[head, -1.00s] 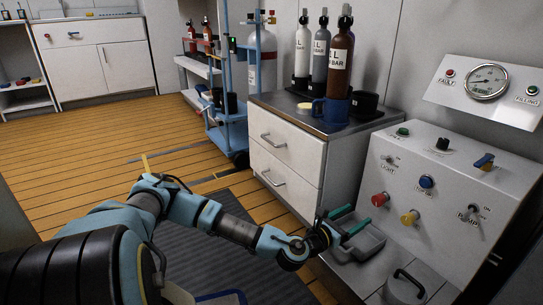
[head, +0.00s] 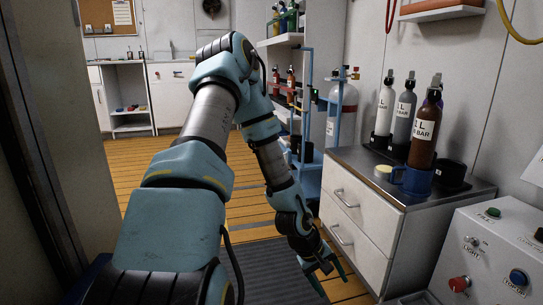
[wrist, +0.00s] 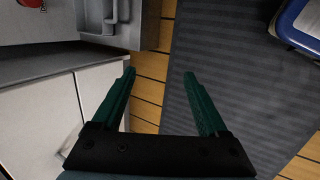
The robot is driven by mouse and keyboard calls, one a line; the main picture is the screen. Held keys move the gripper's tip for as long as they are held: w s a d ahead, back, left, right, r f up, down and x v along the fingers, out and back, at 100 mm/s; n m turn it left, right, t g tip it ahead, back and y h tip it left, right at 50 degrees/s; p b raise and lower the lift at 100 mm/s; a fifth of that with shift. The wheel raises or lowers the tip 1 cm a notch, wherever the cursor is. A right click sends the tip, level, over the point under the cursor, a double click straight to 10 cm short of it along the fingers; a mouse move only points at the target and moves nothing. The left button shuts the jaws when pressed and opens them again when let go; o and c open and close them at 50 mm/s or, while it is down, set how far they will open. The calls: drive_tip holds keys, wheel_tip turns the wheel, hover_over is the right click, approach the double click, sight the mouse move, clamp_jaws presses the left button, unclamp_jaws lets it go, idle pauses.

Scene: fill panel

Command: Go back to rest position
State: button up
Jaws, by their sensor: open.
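The gripper is apart from the cabinet and the panel.
The control panel (head: 490,265) is at the lower right. A blue cart (head: 307,120) stands behind. Wooden floor is open further back.

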drive_tip(key=w+a+r+m+t+y+p, duration=0.1)
drive_tip(key=w+a+r+m+y+p, duration=0.25)
drive_tip(key=a+r, duration=0.95)
drive_tip(key=s+a+r+y+p, duration=0.1)
drive_tip(key=s+a+r, duration=0.2)
drive_tip(key=a+r, duration=0.35)
drive_tip(key=s+a+r+y+p, duration=0.1)
drive_tip(key=s+a+r, duration=0.25)
drive_tip(key=r, duration=0.55)
wheel_tip(320, 180, up, 37)
drive_tip(key=p, duration=3.7)
drive_tip(key=shift+w+d+t+p, duration=0.15)
drive_tip(key=shift+d+t+p, duration=0.15)
drive_tip(key=shift+d+p, duration=0.1)
